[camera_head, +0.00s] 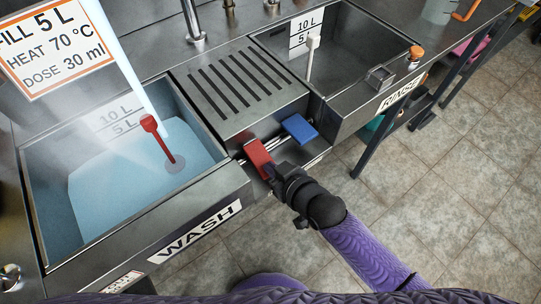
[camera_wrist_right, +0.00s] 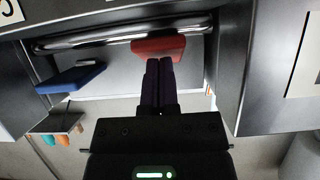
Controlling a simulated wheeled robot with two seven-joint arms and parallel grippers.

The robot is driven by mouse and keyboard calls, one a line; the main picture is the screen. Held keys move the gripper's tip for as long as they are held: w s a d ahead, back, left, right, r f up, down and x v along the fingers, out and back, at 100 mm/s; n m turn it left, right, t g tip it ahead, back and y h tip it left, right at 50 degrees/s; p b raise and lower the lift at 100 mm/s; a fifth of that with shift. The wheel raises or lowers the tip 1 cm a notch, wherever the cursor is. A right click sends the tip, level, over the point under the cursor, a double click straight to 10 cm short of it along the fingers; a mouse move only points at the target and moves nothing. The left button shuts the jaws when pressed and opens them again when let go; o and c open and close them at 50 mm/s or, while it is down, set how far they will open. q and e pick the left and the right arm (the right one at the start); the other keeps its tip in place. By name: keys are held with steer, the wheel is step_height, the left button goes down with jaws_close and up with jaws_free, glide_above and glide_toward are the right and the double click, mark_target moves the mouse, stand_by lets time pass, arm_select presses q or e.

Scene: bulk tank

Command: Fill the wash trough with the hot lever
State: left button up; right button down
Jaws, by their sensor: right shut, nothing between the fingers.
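The wash trough (camera_head: 205,196) at left holds pale blue water (camera_head: 120,190). A bright stream (camera_head: 125,60) falls into it, with steam at its left. A red-handled plug (camera_head: 160,135) stands in the water. The red hot lever (camera_head: 257,157) is on the front panel between the troughs; it also shows in the wrist view (camera_wrist_right: 158,46). My right gripper (camera_head: 271,172) is shut and empty, its fingertips (camera_wrist_right: 158,68) against or just at the red lever. My left gripper is out of view.
A blue lever (camera_head: 299,129) sits right of the red one. The rinse trough (camera_head: 350,110) at right looks empty, with a white-handled plug (camera_head: 312,50). A ribbed drainboard (camera_head: 240,85) lies between the troughs. A sign (camera_head: 50,45) reads 5 L, 70 °C, 30 ml. The tiled floor in front is clear.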

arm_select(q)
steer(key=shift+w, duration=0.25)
arm_select(e)
steer(key=shift+s+f, duration=0.1)
steer(key=shift+f, duration=0.15)
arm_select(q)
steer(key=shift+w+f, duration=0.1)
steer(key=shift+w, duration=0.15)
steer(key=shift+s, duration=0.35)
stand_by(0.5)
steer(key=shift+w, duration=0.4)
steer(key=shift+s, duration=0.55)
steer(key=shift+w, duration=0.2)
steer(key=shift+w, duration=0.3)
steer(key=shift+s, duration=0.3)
